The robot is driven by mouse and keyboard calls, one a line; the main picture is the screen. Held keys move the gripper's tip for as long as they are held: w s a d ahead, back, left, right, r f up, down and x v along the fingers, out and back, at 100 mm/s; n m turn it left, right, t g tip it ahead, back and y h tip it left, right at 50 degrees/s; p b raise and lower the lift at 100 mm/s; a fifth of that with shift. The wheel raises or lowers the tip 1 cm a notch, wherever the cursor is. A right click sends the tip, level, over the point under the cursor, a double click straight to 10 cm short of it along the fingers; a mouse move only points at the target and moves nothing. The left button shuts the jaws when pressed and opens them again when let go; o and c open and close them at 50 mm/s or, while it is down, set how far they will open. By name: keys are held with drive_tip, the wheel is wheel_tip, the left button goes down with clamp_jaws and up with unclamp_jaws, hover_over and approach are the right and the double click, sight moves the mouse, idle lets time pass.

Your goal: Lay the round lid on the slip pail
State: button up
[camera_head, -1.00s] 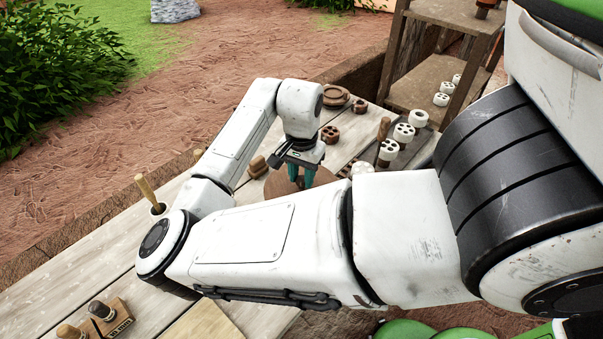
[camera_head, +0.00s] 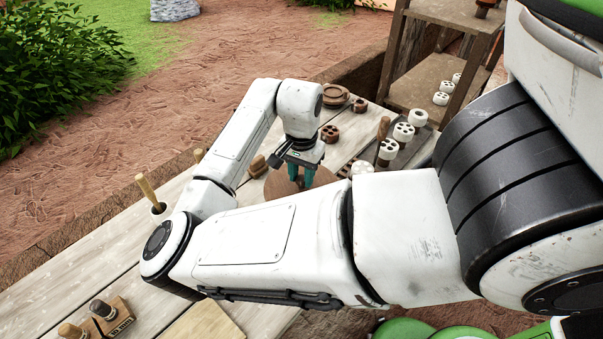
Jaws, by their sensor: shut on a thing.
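My gripper (camera_head: 301,184) points down over the bench, with its teal fingers close together. A flat brown round disc (camera_head: 279,186), which looks like the round lid, shows just below and around the fingertips. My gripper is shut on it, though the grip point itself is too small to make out. My forearm hides the near part of the disc. I cannot make out the slip pail; it may be hidden behind my arm or under the disc.
The plank bench (camera_head: 92,278) carries wooden stamps (camera_head: 104,311) at the front left and a wooden-handled tool in a pot (camera_head: 150,190). White holed pieces (camera_head: 403,132) and a brown round piece (camera_head: 335,95) lie beyond my gripper. A shelf (camera_head: 430,75) stands at the back right.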

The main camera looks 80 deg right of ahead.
drive_tip(key=shift+f, duration=0.35)
idle(0.4)
drive_tip(key=o, duration=1)
wheel_tip(320, 180, up, 16)
drive_tip(key=p, duration=0.4)
drive_tip(key=shift+f, duration=0.1)
idle(0.3)
